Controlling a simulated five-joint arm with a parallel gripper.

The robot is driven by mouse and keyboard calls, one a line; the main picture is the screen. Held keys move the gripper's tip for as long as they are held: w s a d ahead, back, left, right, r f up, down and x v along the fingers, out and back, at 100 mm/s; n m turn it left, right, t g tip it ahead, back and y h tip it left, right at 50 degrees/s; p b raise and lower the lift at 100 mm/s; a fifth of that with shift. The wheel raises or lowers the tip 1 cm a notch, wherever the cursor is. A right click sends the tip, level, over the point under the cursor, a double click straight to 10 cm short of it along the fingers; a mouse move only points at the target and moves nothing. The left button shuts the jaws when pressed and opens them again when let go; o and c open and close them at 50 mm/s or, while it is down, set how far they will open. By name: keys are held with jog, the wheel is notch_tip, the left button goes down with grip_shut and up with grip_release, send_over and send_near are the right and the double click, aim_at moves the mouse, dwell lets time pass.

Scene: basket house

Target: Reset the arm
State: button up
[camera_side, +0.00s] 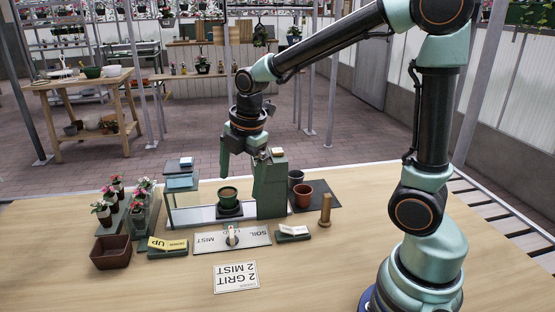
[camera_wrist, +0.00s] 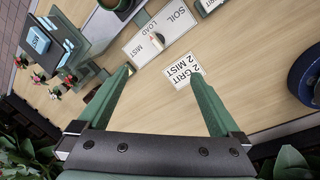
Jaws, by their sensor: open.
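My gripper (camera_side: 243,165) hangs over the bench station in the side view, its fingers spread and nothing between them. In the wrist view my gripper (camera_wrist: 164,80) also shows two green fingers wide apart over bare wood and the card. A green pot (camera_side: 228,196) with dark contents sits on a dark block in the station, below my gripper. A dial plate (camera_side: 232,239) marked SOIL, LOAD and MIST lies in front of it. A white card (camera_side: 236,277) reading 2 GRIT 2 MIST lies flat near the front.
A green tower (camera_side: 270,188) stands right of the pot, partly overlapped by my gripper. Flowering pots (camera_side: 104,214), a brown bin (camera_side: 111,252) and a yellow UP tag (camera_side: 167,244) are at left. A terracotta pot (camera_side: 303,196) and wooden peg (camera_side: 325,210) are at right. The front bench is mostly clear.

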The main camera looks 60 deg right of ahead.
jog(key=s+r+m+t, duration=0.1)
jog(key=s+r+m, duration=0.2)
jog(key=m, duration=0.6)
jog(key=s+r+m+t, duration=0.2)
jog(key=s+r+m, duration=0.1)
jog(key=s+m, duration=0.4)
jog(key=shift+a+m, duration=0.25)
jog(key=shift+m, duration=0.75)
